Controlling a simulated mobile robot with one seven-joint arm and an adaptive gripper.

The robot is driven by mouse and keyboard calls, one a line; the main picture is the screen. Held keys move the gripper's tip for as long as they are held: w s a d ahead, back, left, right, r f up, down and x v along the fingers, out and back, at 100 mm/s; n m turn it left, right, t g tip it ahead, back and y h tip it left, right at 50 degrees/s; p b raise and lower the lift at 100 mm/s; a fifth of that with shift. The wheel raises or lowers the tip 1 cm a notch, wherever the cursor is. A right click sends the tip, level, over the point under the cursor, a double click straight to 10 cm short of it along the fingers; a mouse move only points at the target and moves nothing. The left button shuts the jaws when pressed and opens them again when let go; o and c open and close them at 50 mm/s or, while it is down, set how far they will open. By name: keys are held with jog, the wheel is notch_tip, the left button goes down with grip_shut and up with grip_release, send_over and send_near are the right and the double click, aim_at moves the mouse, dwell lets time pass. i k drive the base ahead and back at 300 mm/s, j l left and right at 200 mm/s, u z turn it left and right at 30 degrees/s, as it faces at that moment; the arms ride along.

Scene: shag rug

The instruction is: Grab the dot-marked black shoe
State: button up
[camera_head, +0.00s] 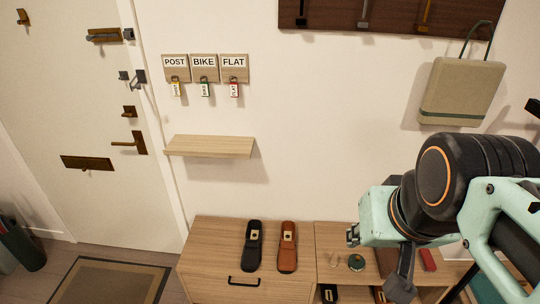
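A black shoe (252,246) lies on the light wood cabinet top (205,240), left of a brown shoe (288,247). Each has a pale tag near its upper end; I cannot make out a dot mark at this size. Another black item with a pale tag (328,293), perhaps a shoe, is partly seen lower down at the bottom edge. My gripper (400,287) is at the lower right, to the right of both shoes and apart from them. Its dark end is mostly hidden by my mint arm and the angle, so its opening does not show.
Small objects, including a dark green round one (356,262), sit on the right cabinet part near my arm. A wall shelf (210,146) juts out above the cabinet. A beige bag (462,90) hangs at upper right. The cabinet top left of the black shoe is clear.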

aim_at(251, 259)
jog(key=i+l, duration=0.15)
jog(key=i, duration=0.8)
jog(key=i+u, duration=0.2)
jog(key=u, duration=1)
